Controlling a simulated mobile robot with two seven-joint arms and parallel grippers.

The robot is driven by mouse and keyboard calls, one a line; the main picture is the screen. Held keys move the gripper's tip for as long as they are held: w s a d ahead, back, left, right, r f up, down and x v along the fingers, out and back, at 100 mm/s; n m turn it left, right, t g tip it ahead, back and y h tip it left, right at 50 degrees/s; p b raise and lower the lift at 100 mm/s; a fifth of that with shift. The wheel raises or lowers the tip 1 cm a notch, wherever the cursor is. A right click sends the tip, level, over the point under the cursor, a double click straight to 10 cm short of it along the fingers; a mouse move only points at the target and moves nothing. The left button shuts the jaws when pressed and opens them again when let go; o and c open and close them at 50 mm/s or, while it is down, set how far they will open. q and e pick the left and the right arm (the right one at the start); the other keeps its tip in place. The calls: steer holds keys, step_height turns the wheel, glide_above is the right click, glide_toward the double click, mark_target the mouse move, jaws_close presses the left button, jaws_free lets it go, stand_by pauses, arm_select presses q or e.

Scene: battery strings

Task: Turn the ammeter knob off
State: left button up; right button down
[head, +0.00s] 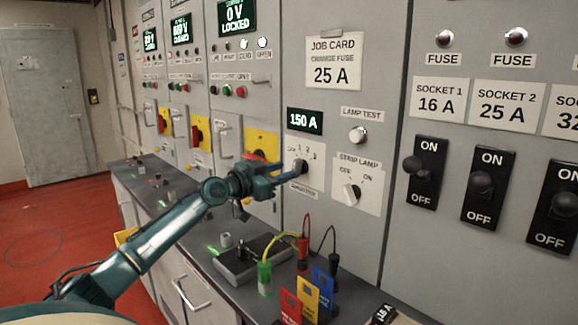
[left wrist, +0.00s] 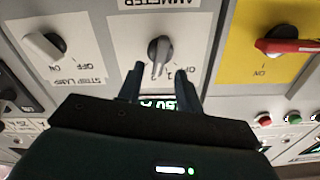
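The ammeter knob (head: 301,167) is a small grey knob on a white plate below a green-lit display (head: 304,121) reading 150 A. In the left wrist view, which is upside down, the knob (left wrist: 158,50) has its pointer toward the display, slightly tilted. My left gripper (head: 288,173) is in front of the panel at this knob. In the left wrist view my left gripper (left wrist: 161,72) is open, with a dark finger on each side of the pointer's end. I cannot tell whether either finger touches it. My right gripper is out of view.
The strip lamp knob (head: 351,193) is close on the right, and a yellow plate with a red handle (head: 262,150) is close on the left. A tester box (head: 250,258) with leads and coloured cards (head: 308,298) stand on the bench below.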

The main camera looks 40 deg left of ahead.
mark_target(294, 168)
arm_select(q)
steer(key=shift+w+d+p, duration=0.2)
steer(key=shift+w+p, duration=0.15)
steer(key=shift+w, duration=1.25)
steer(key=shift+c, duration=0.4)
jaws_close()
